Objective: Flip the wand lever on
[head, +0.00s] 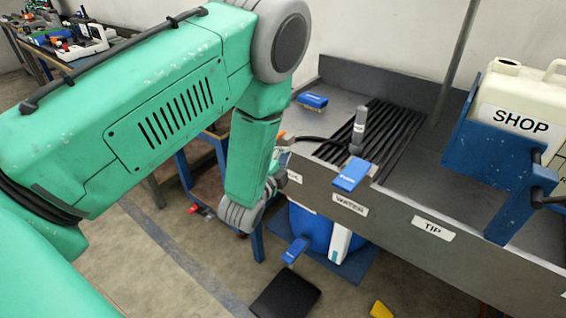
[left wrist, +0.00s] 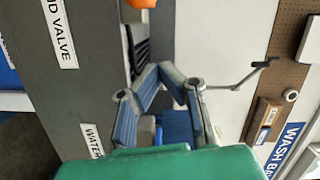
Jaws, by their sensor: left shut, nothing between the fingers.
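The wand valve label (left wrist: 57,30) is on the grey front panel in the left wrist view, cut off at the top. An orange piece (left wrist: 140,3) shows beside it at the top edge, and an orange bit (head: 282,136) shows behind my arm in the head view. I cannot tell whether this is the wand lever. My left gripper (left wrist: 163,72) is shut and empty over the sink bench edge, its blue-grey fingers together. In the head view its part in sight (head: 280,160) is mostly hidden behind my forearm. My right gripper is out of view.
The bench carries a black rack (head: 385,135), a grey upright piece (head: 359,127), a blue paddle (head: 351,174) above the water label, and a blue sponge (head: 313,101). A blue holder (head: 490,165) with a white jug (head: 525,95) stands right. A black pedal (head: 285,295) is on the floor.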

